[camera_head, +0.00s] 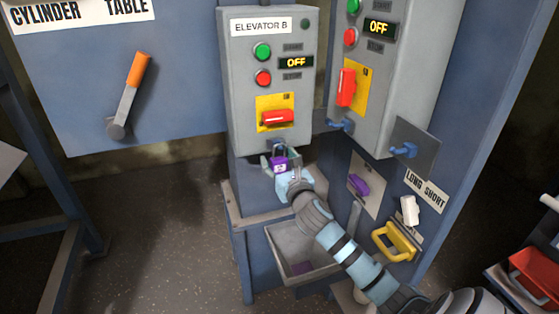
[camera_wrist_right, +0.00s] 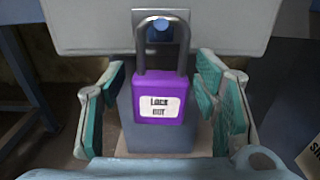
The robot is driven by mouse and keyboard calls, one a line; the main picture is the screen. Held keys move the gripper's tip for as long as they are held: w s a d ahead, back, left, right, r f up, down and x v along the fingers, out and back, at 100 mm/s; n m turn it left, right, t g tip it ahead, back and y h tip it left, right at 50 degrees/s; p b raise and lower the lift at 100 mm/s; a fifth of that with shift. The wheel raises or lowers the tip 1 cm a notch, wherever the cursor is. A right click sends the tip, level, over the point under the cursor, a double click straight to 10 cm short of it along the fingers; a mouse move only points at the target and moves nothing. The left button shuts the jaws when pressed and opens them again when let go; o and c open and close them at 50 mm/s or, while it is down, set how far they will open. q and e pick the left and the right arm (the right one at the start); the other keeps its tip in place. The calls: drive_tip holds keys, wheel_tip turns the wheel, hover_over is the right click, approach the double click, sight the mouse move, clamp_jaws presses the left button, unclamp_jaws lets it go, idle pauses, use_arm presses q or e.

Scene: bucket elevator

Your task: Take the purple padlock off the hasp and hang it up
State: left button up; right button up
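The purple padlock (camera_head: 280,163) hangs at the lower edge of the grey Elevator B box (camera_head: 268,85), below the red switch handle on its yellow plate. In the right wrist view the padlock (camera_wrist_right: 160,108) hangs upright, its white label reading "LOCK OUT". Its grey shackle loops up against the box's lower part; whether it is locked I cannot tell. My right gripper (camera_head: 279,170) is around the padlock. Its teal-padded fingers stand on either side, with gaps to the body, so it is open. My left gripper is out of view.
Blue hooks (camera_head: 403,150) stick out right of the box. A purple object (camera_head: 359,186) sits on a plate below them. A grey bin (camera_head: 303,251) with something purple inside is below my right arm. A yellow handle (camera_head: 395,242) and red container (camera_head: 537,273) are at right.

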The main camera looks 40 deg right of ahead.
drive_tip(key=shift+s+r, duration=0.1)
drive_tip(key=shift+b, duration=0.7)
drive_tip(key=a+p+v, duration=0.1)
drive_tip(key=p+v, duration=0.2)
drive_tip(key=v, duration=1.1)
drive_tip(key=shift+s, duration=0.1)
